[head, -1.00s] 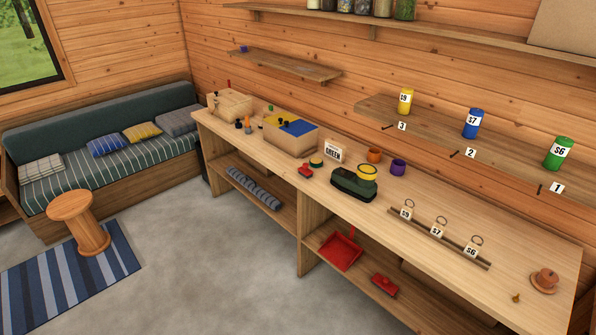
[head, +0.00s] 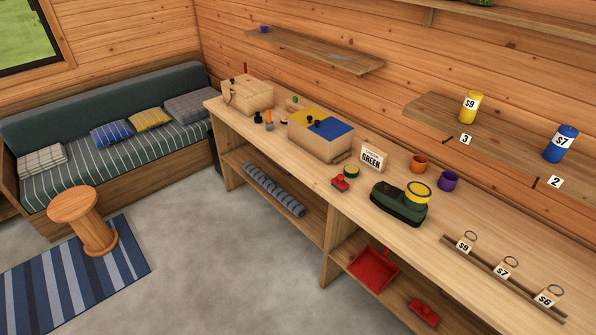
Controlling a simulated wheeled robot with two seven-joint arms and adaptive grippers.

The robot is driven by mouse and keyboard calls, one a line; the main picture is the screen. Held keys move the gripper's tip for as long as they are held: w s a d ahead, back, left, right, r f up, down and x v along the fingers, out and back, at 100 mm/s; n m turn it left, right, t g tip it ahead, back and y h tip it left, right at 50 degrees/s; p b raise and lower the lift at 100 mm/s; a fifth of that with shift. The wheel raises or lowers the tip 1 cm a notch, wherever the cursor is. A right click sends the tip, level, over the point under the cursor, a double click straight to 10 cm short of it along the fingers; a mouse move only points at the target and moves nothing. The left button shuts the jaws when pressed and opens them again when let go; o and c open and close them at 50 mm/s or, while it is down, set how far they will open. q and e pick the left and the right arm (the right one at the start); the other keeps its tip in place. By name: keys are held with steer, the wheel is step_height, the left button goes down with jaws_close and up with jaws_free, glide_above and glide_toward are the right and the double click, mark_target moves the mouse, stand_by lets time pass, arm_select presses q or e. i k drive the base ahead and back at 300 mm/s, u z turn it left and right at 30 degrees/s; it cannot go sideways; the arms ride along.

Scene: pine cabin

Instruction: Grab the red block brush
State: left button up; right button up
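A red block-shaped brush (head: 424,313) lies on the lower shelf of the long workbench, near the bottom right of the head view. It has a small raised grip on top. A red dustpan (head: 372,269) lies to its left on the same shelf. A smaller red item (head: 340,184) sits on the bench top; it is too small to tell exactly what it is. Neither of my grippers is in view.
The workbench top (head: 300,176) holds wooden boxes, a dark green tool (head: 399,204), orange and purple cups and a tagged rail. A grey roll (head: 273,189) lies on the lower shelf. A stool (head: 84,222) stands left. The grey floor (head: 215,270) before the bench is clear.

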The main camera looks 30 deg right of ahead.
mark_target(338, 183)
steer(key=z, duration=0.05)
steer(key=i, duration=0.95)
steer(key=z, duration=0.85)
steer(key=i, duration=0.75)
steer(key=z, duration=0.6)
